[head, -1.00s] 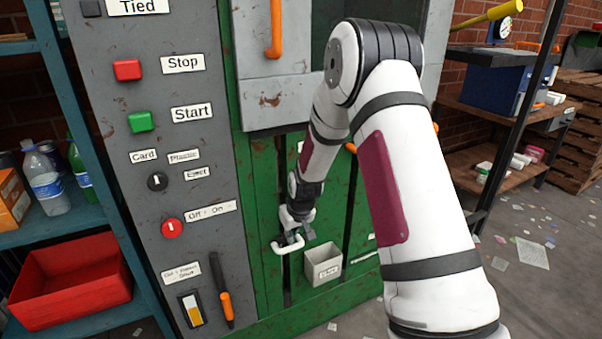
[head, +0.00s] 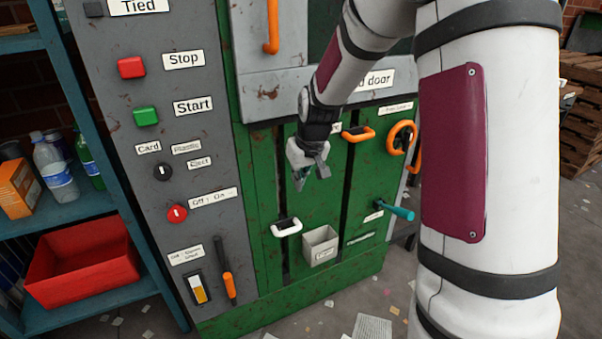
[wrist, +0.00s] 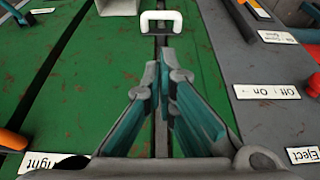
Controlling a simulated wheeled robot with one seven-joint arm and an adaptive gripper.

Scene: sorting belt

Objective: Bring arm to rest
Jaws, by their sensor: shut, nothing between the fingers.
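My gripper (head: 312,178) is in front of the green machine panel (head: 265,190), above the white handle (head: 286,227). In the wrist view my gripper (wrist: 163,65) has its fingertips together with nothing between them. The white handle (wrist: 160,20) shows beyond the fingertips there, apart from them. My white arm (head: 490,150) with its dark red cover fills the right of the head view.
A grey control panel with a red Stop button (head: 131,67) and green Start button (head: 145,116) stands left. Orange handles (head: 357,134), an orange wheel (head: 402,137), a teal lever (head: 397,211) and a small grey box (head: 320,246) sit close by.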

